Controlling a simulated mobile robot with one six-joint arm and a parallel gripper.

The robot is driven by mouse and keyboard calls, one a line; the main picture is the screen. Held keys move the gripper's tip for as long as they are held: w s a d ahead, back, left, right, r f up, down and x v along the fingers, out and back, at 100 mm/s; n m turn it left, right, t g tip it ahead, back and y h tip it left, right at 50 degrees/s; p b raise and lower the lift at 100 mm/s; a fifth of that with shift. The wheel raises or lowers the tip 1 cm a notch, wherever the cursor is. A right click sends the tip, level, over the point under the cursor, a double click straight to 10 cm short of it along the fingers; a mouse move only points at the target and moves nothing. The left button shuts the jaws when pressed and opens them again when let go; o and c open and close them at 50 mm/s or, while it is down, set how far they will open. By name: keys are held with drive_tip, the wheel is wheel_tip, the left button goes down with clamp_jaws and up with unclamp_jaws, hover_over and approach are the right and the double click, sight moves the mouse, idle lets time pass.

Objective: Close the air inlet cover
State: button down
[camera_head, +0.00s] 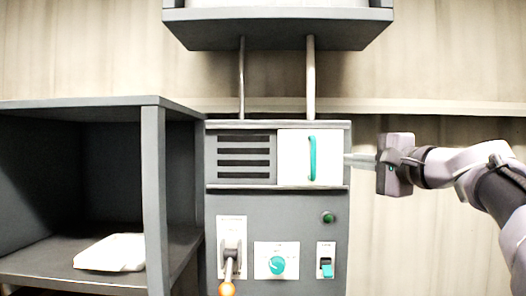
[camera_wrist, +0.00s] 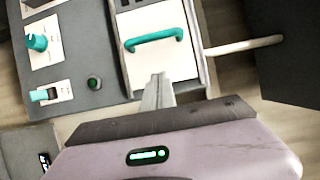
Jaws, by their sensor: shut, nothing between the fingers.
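The air inlet cover (camera_head: 296,158) is a white panel with an upright teal handle (camera_head: 312,158), set between two rails on the grey cabinet front. It sits at the right of the rails, and the dark slotted inlet (camera_head: 244,158) to its left is uncovered. In the wrist view the cover (camera_wrist: 165,62) and its teal handle (camera_wrist: 153,39) lie just beyond my fingertips. My gripper (camera_head: 348,159) is shut and empty at the cabinet's right edge, right of the handle. In the wrist view the gripper (camera_wrist: 158,78) overlaps the cover's edge; I cannot tell whether it touches.
Below the cover are a lever (camera_head: 230,262), a teal knob (camera_head: 277,265), a teal rocker switch (camera_head: 326,268) and a green button (camera_head: 328,217). A grey shelf (camera_head: 153,190) holding a white item (camera_head: 110,252) stands left. Two pipes rise to a box (camera_head: 278,30) above.

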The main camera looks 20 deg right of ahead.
sight(327, 160)
drive_tip(key=w+p, duration=0.1)
drive_tip(key=w, duration=0.2)
drive_tip(key=shift+w+a+r, duration=0.15)
drive_tip(key=shift+w, duration=0.05)
drive_tip(key=a, duration=0.3)
drive_tip(key=shift+a, duration=0.75)
drive_tip(key=w+a, duration=0.1)
drive_tip(key=a, duration=0.4)
drive_tip(key=w+a, duration=0.2)
drive_tip(key=a, duration=0.3)
drive_tip(key=w+a+b, duration=0.1)
drive_tip(key=a, duration=0.4)
drive_tip(key=shift+w+a, duration=0.3)
drive_tip(key=shift+w, duration=0.1)
